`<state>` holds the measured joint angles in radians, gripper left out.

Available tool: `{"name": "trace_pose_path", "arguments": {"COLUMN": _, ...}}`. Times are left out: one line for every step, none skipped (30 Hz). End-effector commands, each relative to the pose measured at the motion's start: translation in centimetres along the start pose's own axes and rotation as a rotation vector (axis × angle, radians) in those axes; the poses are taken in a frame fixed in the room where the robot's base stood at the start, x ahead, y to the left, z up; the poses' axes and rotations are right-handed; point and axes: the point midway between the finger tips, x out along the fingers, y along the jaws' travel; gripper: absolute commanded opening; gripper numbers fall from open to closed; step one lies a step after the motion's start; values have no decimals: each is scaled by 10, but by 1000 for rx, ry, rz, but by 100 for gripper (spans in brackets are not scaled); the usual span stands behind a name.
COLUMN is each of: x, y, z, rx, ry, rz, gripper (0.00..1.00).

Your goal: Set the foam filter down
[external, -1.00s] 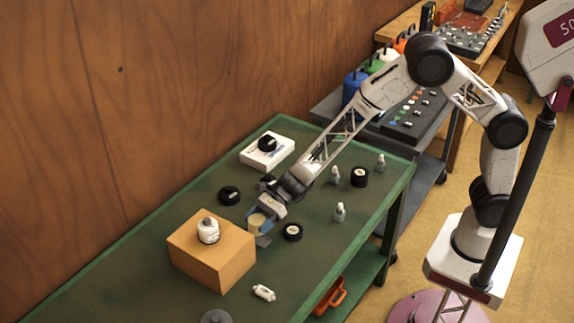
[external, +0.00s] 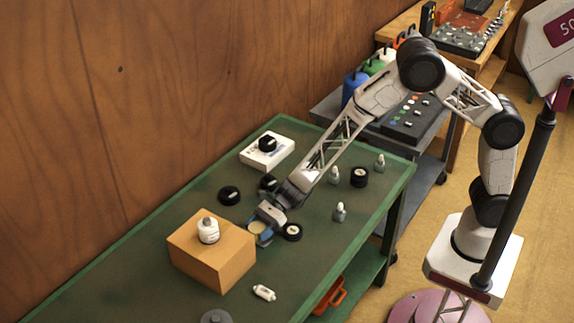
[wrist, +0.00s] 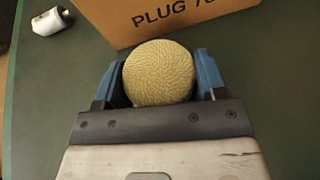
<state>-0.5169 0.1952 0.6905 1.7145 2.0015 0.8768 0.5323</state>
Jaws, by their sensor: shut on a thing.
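The foam filter (wrist: 158,72) is a round, tan, ribbed piece. In the wrist view it sits between the two blue fingers of my gripper (wrist: 160,80), which are shut on it. In the external view the filter (external: 256,228) shows as a small pale disc at my gripper (external: 262,232), low over the green table (external: 130,275), just right of the cardboard box. Whether the filter's underside touches the table is hidden.
The cardboard box (external: 212,258) stands close by, with a white bottle (external: 208,230) on top. A small white part (external: 263,292) lies nearer the front. Several dark round parts and small bottles lie farther back.

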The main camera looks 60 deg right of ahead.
Motion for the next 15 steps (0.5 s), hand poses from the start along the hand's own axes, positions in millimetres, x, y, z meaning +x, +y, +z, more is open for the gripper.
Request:
{"name": "trace_pose_path", "arguments": {"x": 0, "y": 0, "z": 0, "rx": 0, "ry": 0, "rz": 0, "gripper": 42}}
{"name": "trace_pose_path", "arguments": {"x": 0, "y": 0, "z": 0, "rx": 0, "ry": 0, "rz": 0, "gripper": 42}}
{"name": "trace_pose_path", "arguments": {"x": 0, "y": 0, "z": 0, "rx": 0, "ry": 0, "rz": 0, "gripper": 42}}
{"name": "trace_pose_path", "arguments": {"x": 0, "y": 0, "z": 0, "rx": 0, "ry": 0, "rz": 0, "gripper": 42}}
{"name": "trace_pose_path", "arguments": {"x": 0, "y": 0, "z": -1, "rx": 0, "ry": 0, "rz": 0, "gripper": 42}}
{"name": "trace_pose_path", "arguments": {"x": 1, "y": 0, "z": -2, "rx": 0, "ry": 0, "rz": 0, "gripper": 42}}
{"name": "trace_pose_path", "arguments": {"x": 1, "y": 0, "z": -2, "rx": 0, "ry": 0, "rz": 0, "gripper": 42}}
{"name": "trace_pose_path", "arguments": {"x": 1, "y": 0, "z": -3, "rx": 0, "ry": 0, "rz": 0, "gripper": 42}}
{"name": "trace_pose_path", "arguments": {"x": 2, "y": 0, "z": -3, "rx": 0, "ry": 0, "rz": 0, "gripper": 42}}
{"name": "trace_pose_path", "arguments": {"x": 2, "y": 0, "z": -4, "rx": 0, "ry": 0, "rz": 0, "gripper": 42}}
{"name": "trace_pose_path", "arguments": {"x": 2, "y": 0, "z": -4, "rx": -1, "ry": 0, "rz": 0, "gripper": 42}}
{"name": "trace_pose_path", "arguments": {"x": 2, "y": 0, "z": -5, "rx": -1, "ry": 0, "rz": 0, "gripper": 42}}
{"name": "trace_pose_path", "arguments": {"x": 3, "y": 0, "z": -6, "rx": -1, "ry": 0, "rz": 0, "gripper": 42}}
{"name": "trace_pose_path", "arguments": {"x": 3, "y": 0, "z": -6, "rx": -1, "ry": 0, "rz": 0, "gripper": 42}}
{"name": "trace_pose_path", "arguments": {"x": 3, "y": 0, "z": -7, "rx": -1, "ry": 0, "rz": 0, "gripper": 42}}
